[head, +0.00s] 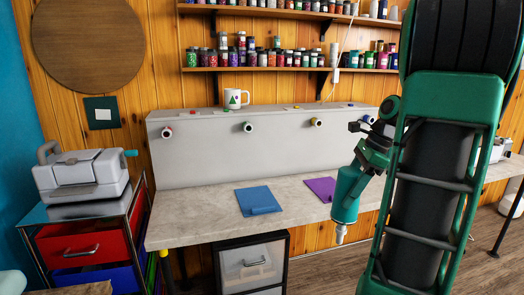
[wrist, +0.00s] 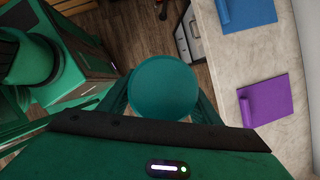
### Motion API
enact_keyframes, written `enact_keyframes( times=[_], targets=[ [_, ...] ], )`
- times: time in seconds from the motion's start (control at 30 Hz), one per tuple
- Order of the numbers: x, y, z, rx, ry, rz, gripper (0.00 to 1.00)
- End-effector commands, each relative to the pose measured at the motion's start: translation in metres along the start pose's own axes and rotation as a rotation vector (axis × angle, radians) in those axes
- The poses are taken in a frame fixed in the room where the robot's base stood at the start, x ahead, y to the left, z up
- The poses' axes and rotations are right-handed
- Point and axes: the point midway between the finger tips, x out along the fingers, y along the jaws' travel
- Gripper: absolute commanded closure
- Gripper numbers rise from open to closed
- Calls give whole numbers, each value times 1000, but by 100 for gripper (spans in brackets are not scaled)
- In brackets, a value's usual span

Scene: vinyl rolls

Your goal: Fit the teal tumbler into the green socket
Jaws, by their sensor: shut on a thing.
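The teal tumbler (head: 346,195) hangs tilted in my gripper (head: 366,168), in front of the bench at the right of the head view. A narrower pale part shows at its lower end. In the wrist view the tumbler (wrist: 165,88) appears as a round teal disc between the fingers of my gripper (wrist: 165,105). Several short sockets stick out of the grey panel's face. The second from the left (head: 248,127) looks like the green socket, but its ring colour is too small to be sure. The tumbler is apart from the panel.
The grey panel (head: 220,165) stands on the pale bench (head: 190,225). A blue roll (head: 260,201) and a purple roll (head: 321,188) lie on the bench. A white mug (head: 234,99) stands on the panel's top. A drawer cart (head: 85,240) stands left. The bench's left part is clear.

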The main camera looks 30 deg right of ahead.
Motion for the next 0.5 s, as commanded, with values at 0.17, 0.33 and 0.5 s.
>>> enact_keyframes(
  times=[0.17, 0.33, 0.5],
  targets=[
    [19, -24, 27, -122, -6, -44, 96],
    [48, -65, 87, -385, -48, -195, 96],
    [62, -97, 141, -621, -139, -415, 96]
  ],
)
